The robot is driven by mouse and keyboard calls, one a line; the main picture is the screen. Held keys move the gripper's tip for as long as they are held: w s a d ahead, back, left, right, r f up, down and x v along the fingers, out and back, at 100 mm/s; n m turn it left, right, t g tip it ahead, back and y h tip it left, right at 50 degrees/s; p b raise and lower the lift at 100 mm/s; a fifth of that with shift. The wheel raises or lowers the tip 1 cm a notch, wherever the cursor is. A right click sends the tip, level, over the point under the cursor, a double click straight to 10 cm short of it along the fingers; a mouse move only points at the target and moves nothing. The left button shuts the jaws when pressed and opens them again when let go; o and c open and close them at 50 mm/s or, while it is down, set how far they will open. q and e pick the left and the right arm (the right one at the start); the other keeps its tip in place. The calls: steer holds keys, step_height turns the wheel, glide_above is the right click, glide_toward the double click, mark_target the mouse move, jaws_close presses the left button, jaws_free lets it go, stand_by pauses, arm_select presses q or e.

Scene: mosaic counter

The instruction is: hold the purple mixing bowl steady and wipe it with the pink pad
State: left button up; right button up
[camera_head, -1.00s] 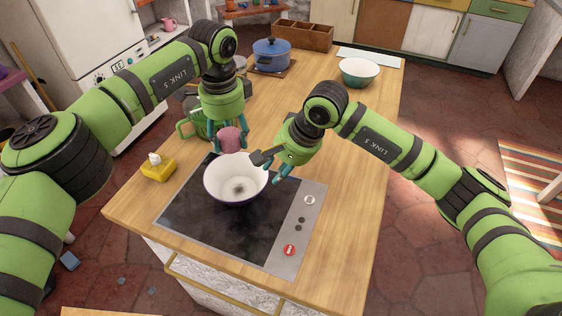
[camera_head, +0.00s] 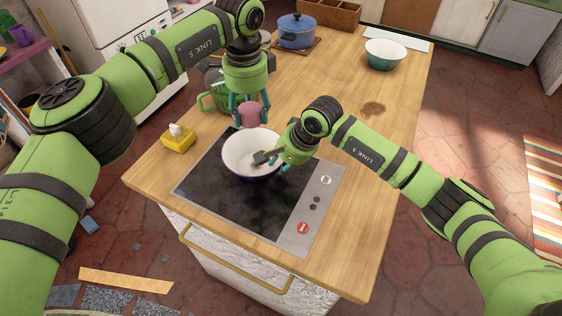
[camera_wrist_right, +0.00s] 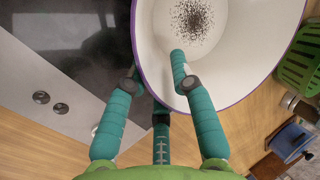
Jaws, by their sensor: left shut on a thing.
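The mixing bowl (camera_head: 240,160), white with a purple rim, stands upright on the dark cooktop. It also shows in the right wrist view (camera_wrist_right: 235,70), with a dark speckled patch (camera_wrist_right: 193,14) inside. My left gripper (camera_head: 250,118) points down at the bowl's far side, shut on the pink pad (camera_head: 251,110), which is above or near the far rim. My right gripper (camera_head: 274,162) is at the bowl's near right rim. In the right wrist view it (camera_wrist_right: 157,68) is open and straddles the rim, one finger over the inside and one outside, with a gap between them.
The cooktop (camera_head: 220,205) is set in the wooden counter. A yellow sponge holder (camera_head: 178,140) sits left of it, and a green container (camera_head: 210,100) stands behind the bowl. A blue pot (camera_head: 297,32) and a green bowl (camera_head: 385,54) are farther back. A brown stain (camera_head: 373,108) marks the counter.

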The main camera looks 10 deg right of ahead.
arm_select(q)
step_height(320, 180, down, 8)
stand_by(0.8)
steer(key=shift+w+a+g+h, duration=0.1)
steer(key=shift+g+h, duration=0.2)
steer(key=shift+a, duration=0.1)
stand_by(0.4)
steer(key=shift+w+a, duration=0.3)
steer(key=shift+a, duration=0.05)
steer(key=shift+w+d, duration=0.3)
steer(key=shift+w, duration=0.15)
steer(key=shift+s+a+f, duration=0.2)
steer(key=shift+a, duration=0.6)
